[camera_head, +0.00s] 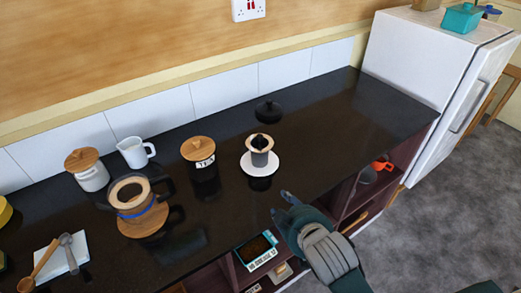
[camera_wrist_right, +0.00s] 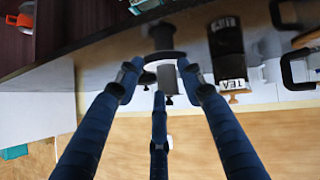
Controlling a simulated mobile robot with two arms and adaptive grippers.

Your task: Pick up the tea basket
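A small grey cup-shaped piece with a wooden rim (camera_head: 260,146), which looks like the tea basket, stands upright on a white saucer (camera_head: 273,168) near the middle of the black counter. A black canister with a wooden lid and a TEA label (camera_head: 205,163) stands to its left; it shows upside down in the right wrist view (camera_wrist_right: 228,50). My right gripper (camera_head: 284,207) is in front of the saucer, apart from it. In the right wrist view its blue fingers (camera_wrist_right: 160,80) are spread and empty, pointing towards the saucer area. My left gripper is not in view.
A black lid (camera_head: 268,110) lies behind the saucer. A glass dripper (camera_head: 133,192), a white pitcher (camera_head: 135,152) and a white lidded jar (camera_head: 89,172) stand at the left. The counter right of the saucer is clear.

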